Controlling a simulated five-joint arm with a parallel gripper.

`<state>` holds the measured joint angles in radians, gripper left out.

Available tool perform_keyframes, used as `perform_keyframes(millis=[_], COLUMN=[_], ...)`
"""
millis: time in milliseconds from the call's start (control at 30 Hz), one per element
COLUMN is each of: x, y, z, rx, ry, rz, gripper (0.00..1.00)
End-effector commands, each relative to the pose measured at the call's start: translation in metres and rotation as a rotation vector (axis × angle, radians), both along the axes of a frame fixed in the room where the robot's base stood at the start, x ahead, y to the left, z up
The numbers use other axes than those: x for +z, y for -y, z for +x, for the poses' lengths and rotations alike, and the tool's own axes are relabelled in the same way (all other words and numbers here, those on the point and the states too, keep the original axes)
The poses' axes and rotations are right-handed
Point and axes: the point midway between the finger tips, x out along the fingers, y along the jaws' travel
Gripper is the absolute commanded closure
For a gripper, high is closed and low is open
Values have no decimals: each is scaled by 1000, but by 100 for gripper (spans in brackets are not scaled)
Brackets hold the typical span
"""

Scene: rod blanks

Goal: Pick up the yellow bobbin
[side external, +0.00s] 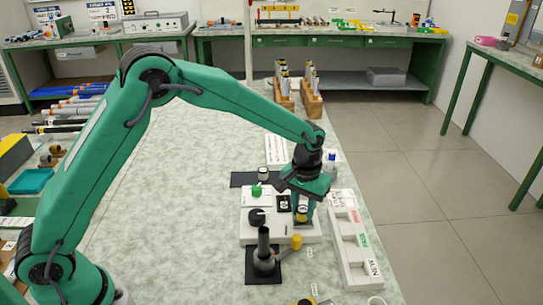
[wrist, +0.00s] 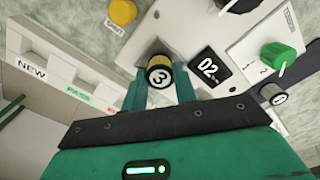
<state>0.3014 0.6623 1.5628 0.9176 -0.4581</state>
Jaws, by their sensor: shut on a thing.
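The yellow bobbin (wrist: 158,77) has a dark end face with a round white "3" label and sits between the two fingers of my gripper (wrist: 160,92) in the wrist view. My gripper is shut on it. In the side external view the bobbin (side external: 302,213) shows as a small yellow and dark piece under my gripper (side external: 303,208), over the right part of the white device (side external: 250,234). I cannot tell whether it still touches the device.
A white sorting tray (side external: 358,260) lies to the right. A green knob (wrist: 278,55) sits on the device. The bench's left middle is clear.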

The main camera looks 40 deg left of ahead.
Motion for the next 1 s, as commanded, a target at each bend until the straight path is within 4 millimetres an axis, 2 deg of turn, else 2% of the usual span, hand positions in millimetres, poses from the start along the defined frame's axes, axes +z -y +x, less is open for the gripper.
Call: perform_keyframes(millis=[267, 700, 1000], x=[35, 80, 100], y=[0, 51, 73], z=[1, -56, -82], rx=[0, -4, -2], ry=[5, 3, 1], rz=[-1, -2, -1], gripper=[93, 93, 93])
